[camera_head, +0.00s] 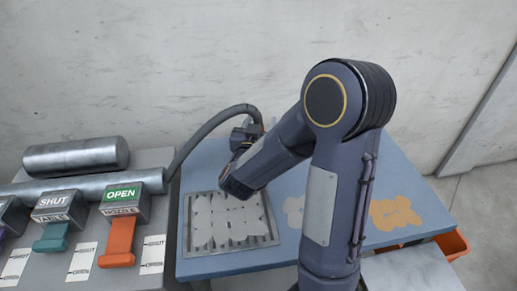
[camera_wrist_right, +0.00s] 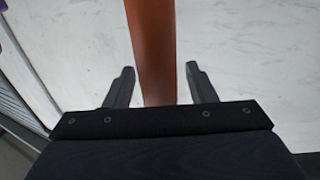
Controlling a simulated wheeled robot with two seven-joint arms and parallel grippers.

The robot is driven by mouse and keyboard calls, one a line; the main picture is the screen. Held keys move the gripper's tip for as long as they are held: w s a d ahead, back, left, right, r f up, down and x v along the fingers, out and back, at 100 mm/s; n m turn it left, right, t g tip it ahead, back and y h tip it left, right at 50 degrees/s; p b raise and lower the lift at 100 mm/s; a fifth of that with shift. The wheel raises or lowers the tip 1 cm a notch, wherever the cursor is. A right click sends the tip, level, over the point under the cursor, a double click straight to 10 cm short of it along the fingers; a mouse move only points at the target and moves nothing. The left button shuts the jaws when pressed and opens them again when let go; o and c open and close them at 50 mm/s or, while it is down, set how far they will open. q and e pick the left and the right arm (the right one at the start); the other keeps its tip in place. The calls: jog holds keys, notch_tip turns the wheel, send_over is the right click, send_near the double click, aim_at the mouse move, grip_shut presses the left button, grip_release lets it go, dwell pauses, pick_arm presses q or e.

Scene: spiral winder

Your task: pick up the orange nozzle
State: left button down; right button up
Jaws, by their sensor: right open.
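The orange nozzle (camera_wrist_right: 155,50) shows in the right wrist view as a long orange-brown bar running up between my two fingers. My right gripper (camera_wrist_right: 160,85) is open, with one finger on each side of the bar and a gap at each side. In the head view my right gripper (camera_head: 246,134) is above the back of the blue table, by the end of the black hose. Only a small dark reddish bit of the nozzle (camera_head: 262,128) shows there; my arm and gripper hide most of it. My left gripper is not in view.
The black hose (camera_head: 205,129) arches from the grey pipe (camera_head: 90,187). A perforated tray (camera_head: 228,250) lies on the blue table (camera_head: 405,178) below my arm. An orange lever (camera_head: 120,240) under an OPEN sign (camera_head: 121,193) stands left. An orange bin (camera_head: 453,244) is at right.

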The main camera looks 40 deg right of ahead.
grip_shut()
jog(key=shift+r, duration=0.1)
dwell(0.4)
